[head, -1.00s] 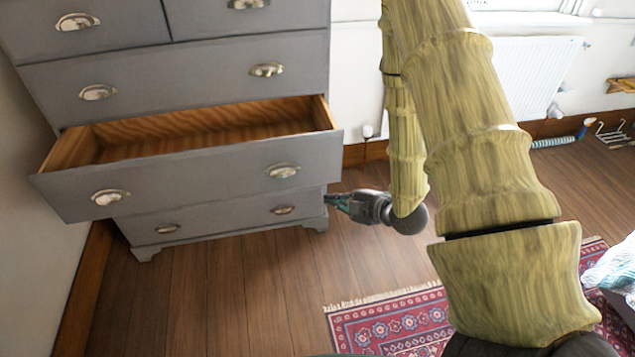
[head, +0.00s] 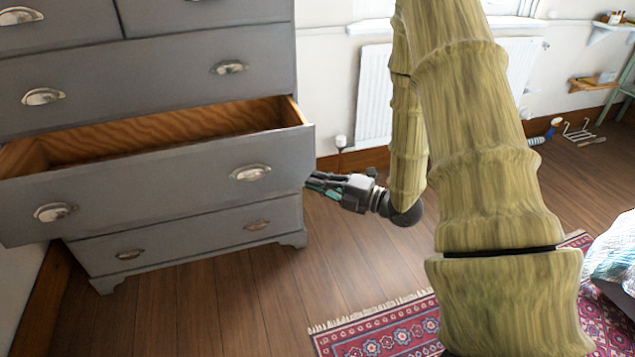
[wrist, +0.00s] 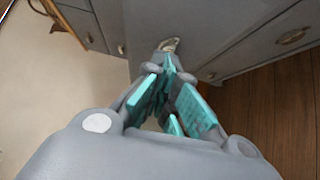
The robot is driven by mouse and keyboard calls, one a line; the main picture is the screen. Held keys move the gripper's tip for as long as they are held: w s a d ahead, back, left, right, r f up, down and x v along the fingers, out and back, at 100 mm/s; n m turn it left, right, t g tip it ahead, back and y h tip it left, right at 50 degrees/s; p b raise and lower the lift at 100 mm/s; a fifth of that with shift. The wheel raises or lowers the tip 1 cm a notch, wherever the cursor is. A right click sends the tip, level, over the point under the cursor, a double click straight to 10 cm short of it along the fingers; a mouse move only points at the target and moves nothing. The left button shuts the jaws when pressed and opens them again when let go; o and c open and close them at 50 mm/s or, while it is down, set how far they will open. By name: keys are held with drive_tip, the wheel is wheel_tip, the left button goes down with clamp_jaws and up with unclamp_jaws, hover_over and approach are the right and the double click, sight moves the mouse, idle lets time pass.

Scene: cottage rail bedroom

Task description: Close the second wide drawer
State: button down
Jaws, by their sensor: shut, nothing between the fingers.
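The grey chest of drawers (head: 150,65) stands at the left in the head view. Its second wide drawer (head: 130,196) is pulled well out, showing a bare wooden inside and a grey front with two cup handles. The wide drawers above (head: 130,85) and below (head: 190,237) it are shut. My gripper (head: 309,183) is shut and empty, just right of the open drawer's front at its lower right corner. I cannot tell whether it touches. In the wrist view, the shut fingertips (wrist: 169,66) point toward a grey front with a cup handle (wrist: 168,45).
A patterned red rug (head: 385,330) lies on the wooden floor at the front. A white radiator (head: 375,95) is on the wall behind my arm. A bed (head: 612,262) edges in at the right. Bare floor (head: 240,310) lies before the chest.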

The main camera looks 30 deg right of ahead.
approach(272, 160)
drive_tip(key=a, duration=0.3)
drive_tip(key=shift+w+d+b, duration=0.2)
drive_tip(key=shift+w+b, duration=0.15)
drive_tip(key=shift+w, duration=0.65)
drive_tip(key=shift+w+d+b, duration=0.15)
drive_tip(key=shift+w+b, duration=0.2)
drive_tip(key=shift+w, duration=0.6)
